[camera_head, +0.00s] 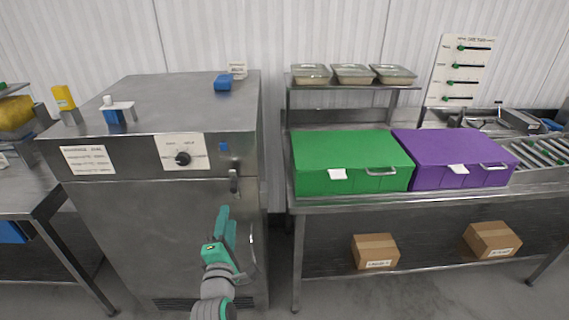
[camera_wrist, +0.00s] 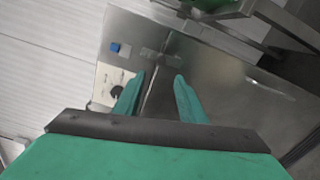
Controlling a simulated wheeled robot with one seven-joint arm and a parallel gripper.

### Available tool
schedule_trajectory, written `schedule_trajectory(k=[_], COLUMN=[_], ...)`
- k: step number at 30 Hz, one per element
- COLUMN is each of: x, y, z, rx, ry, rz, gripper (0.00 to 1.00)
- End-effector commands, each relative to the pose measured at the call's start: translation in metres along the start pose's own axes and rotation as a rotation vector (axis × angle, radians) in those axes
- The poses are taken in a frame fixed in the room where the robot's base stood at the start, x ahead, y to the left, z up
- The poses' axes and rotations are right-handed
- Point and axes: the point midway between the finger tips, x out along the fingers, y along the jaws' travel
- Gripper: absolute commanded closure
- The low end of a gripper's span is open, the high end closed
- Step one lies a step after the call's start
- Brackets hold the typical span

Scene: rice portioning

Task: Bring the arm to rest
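My gripper (camera_head: 224,222) is raised in front of the steel cabinet (camera_head: 140,225), left of the worktable. In the wrist view its two green fingers (camera_wrist: 158,84) stand apart with nothing between them. The cabinet front lies behind the fingers, with its dial (camera_wrist: 117,92) to the left of them. In the head view the dial (camera_head: 182,158) and the door handle (camera_head: 233,181) sit above and near the gripper. The cabinet door looks shut. Whether the fingers touch the cabinet cannot be told.
A green box (camera_head: 350,160) and a purple box (camera_head: 452,158) stand on the steel table (camera_head: 400,204) at right. Cardboard boxes (camera_head: 375,251) rest on its lower shelf. Lidded trays (camera_head: 352,74) stand on the raised shelf. Another table (camera_head: 30,200) is at left.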

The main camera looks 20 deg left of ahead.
Motion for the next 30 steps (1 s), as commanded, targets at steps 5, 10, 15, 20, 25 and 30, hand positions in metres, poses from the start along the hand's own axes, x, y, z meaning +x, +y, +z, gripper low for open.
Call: schedule_trajectory(k=[5,10,15,20,25,30], x=[-0.003,-0.025,-0.062,-0.103,-0.151,-0.204], y=[-0.007,-0.042,-0.087,-0.126,-0.161,-0.190], z=[0.004,0.011,0.023,0.036,0.051,0.067], rx=[0.026,0.182,0.418,0.632,0.846,1.048], ry=[-0.005,-0.013,-0.040,-0.082,-0.141,-0.213], rz=[-0.007,-0.031,-0.056,-0.072,-0.080,-0.074], gripper=[0.63,0.63,0.63,0.63,0.63,0.63])
